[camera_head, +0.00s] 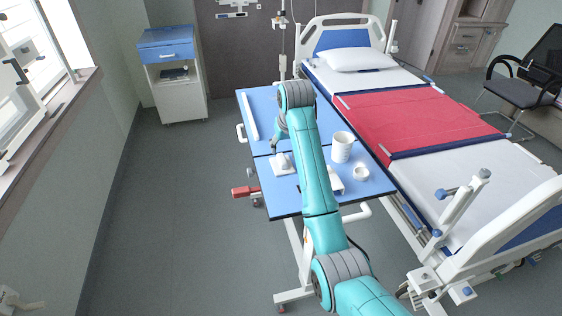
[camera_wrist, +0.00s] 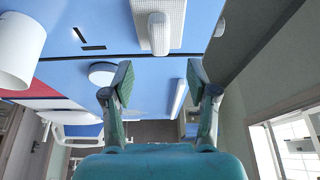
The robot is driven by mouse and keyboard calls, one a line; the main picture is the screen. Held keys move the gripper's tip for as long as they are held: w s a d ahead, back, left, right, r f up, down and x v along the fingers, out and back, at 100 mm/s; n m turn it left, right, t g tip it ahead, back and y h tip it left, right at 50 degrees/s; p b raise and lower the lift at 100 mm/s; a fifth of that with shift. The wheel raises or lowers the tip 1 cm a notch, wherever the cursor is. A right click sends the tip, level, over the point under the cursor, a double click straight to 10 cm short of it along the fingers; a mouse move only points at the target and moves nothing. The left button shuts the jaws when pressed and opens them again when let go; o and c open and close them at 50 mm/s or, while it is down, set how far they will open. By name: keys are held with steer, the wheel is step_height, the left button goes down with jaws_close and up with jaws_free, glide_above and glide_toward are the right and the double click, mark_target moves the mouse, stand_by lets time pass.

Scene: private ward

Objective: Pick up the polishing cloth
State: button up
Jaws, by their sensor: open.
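What I take to be the polishing cloth (camera_head: 281,163) is a white piece with a raised ridge. It lies on the blue tabletop (camera_head: 296,204), left of my arm. In the wrist view the white textured cloth (camera_wrist: 174,36) shows at the top edge, partly cut off, with its ridge roughly in line with the gap between my fingers. My gripper (camera_wrist: 158,78) is open with nothing between its fingers. In the head view my gripper (camera_head: 274,148) is just above and beside the cloth, partly hidden by my arm. I cannot tell if they touch.
A white cup (camera_head: 342,149) and a small round white item (camera_head: 361,173) stand right of my arm. A long white bar (camera_head: 250,116) lies along the table's left side. The bed (camera_head: 420,118) adjoins the table on the right. A bedside cabinet (camera_head: 182,102) stands behind; floor at left is clear.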

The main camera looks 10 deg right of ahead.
mark_target(282, 158)
steer(key=shift+x, duration=3.95)
steer(key=shift+s, duration=0.15)
steer(key=shift+c, duration=0.2)
jaws_close()
